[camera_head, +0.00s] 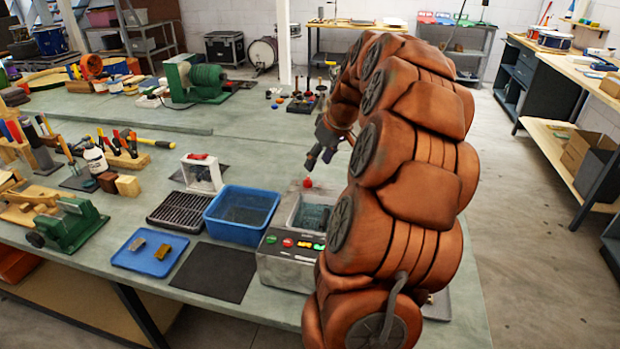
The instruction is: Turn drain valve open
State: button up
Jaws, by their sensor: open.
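A grey metal basin unit (283,271) stands near the front edge of the bench, with coloured buttons on its front panel. A small red knob (307,183) shows at the back of its basin; it looks like the drain valve handle, but I cannot be sure. My gripper (318,163) is open, above and slightly right of the red knob. It appears apart from the knob and nothing shows between its fingers. My orange padded arm hides the right side of the unit.
Left of the unit are a blue bin (241,214), a dark rack (174,213), a black mat (214,273) and a blue tray (150,252) with two small blocks. A white-framed block (202,172) stands behind. The bench behind the knob is mostly clear.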

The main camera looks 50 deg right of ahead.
aim_at(309, 181)
jog(key=shift+p+x, duration=1.05)
jog(key=shift+x, duration=2.85)
jog(key=shift+c, duration=0.3)
grip_shut()
